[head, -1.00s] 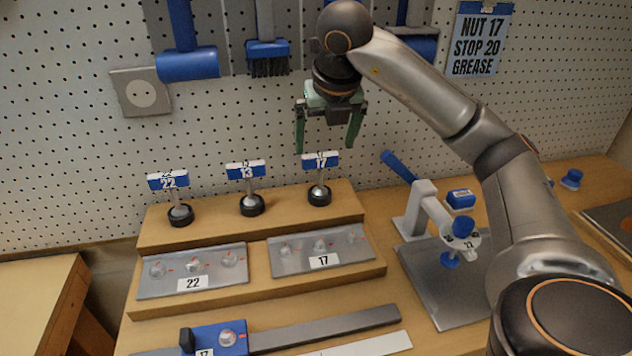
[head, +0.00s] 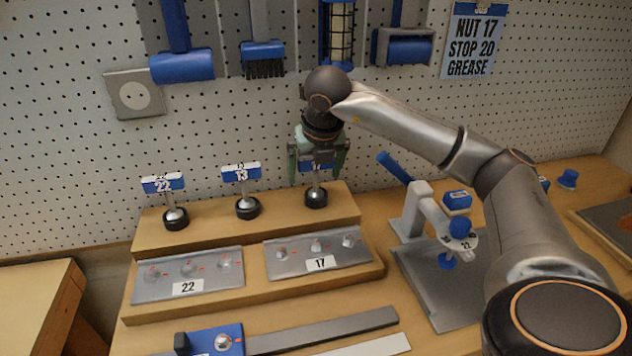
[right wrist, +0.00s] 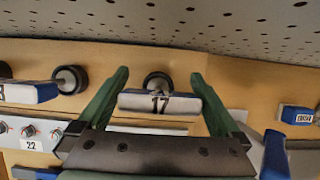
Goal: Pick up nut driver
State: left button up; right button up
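Three nut drivers stand upright in a row on the upper wooden step, each with a blue-and-white labelled handle and a dark round base: driver 22 (head: 164,184), driver 13 (head: 242,174) and driver 17 (head: 316,197). My right gripper (head: 318,178) is open above driver 17, its green fingers on either side of the handle. In the right wrist view, the 17 handle (right wrist: 160,103) lies between the spread fingers, with a gap on both sides. The gripper hides most of this handle in the head view. My left gripper is not in view.
Metal plates marked 22 (head: 188,288) and 17 (head: 320,263) lie on the lower step. A clamp-like fixture (head: 440,280) stands at right. The pegboard (head: 80,190) rises close behind. A sign (head: 474,42) reads NUT 17, STOP 20, GREASE.

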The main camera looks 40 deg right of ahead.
jog(key=c, duration=1.2)
jog(key=shift+r, duration=0.1)
jog(key=shift+r, duration=0.4)
notch_tip(320, 180, up, 2)
jog(key=shift+r, duration=0.15)
pick_arm(q)
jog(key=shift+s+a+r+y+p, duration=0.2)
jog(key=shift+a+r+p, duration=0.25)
jog(key=shift+p, duration=0.35)
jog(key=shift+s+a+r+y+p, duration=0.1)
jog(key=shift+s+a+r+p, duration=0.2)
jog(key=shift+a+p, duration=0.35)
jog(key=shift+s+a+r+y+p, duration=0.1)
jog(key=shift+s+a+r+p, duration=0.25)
jog(key=shift+p, duration=0.6)
pick_arm(e)
jog(key=shift+s+a+r, duration=2.4)
jog(key=shift+a+r, duration=0.05)
jog(key=shift+a, duration=0.15)
jog(key=shift+s+a+r, duration=2.35)
jog(key=shift+a+r, duration=0.1)
jog(key=shift+a, duration=0.15)
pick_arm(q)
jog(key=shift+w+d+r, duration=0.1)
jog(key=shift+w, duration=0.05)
